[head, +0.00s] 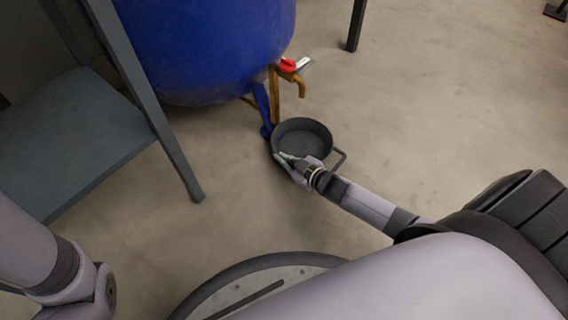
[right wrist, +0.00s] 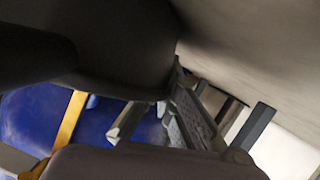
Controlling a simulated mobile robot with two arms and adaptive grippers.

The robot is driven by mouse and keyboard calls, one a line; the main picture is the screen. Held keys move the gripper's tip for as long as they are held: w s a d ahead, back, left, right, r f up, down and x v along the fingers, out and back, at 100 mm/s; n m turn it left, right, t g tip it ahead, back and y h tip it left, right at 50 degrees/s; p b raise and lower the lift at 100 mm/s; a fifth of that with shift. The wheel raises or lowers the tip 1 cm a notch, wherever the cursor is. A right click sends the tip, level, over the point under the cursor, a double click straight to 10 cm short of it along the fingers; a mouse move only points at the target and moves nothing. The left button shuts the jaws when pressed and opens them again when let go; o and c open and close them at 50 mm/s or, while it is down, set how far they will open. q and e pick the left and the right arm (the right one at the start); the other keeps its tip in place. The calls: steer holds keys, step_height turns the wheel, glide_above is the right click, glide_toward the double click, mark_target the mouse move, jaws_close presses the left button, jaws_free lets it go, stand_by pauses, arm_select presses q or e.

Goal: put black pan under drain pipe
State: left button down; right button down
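The black pan (head: 316,133) is round, with a loop handle on its right side. It is beside the foot of the blue tank's leg, and in the head view it appears just below the mouth of the brass drain pipe (head: 301,88). I cannot tell whether it touches the floor. My right gripper (head: 285,159) has its fingers on either side of the pan's near rim and is shut on it. In the right wrist view the pan (right wrist: 120,45) is a large dark shape reaching between the fingers. My left gripper is out of view.
The blue tank (head: 205,45) stands behind the pan, with a red valve handle (head: 287,65) above the pipe. A grey metal shelf frame (head: 150,105) stands at the left. The floor (head: 430,110) to the right is clear.

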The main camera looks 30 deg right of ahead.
steer(key=c, duration=2.3)
jaws_free()
steer(key=shift+f, duration=0.2)
steer(key=o, duration=0.5)
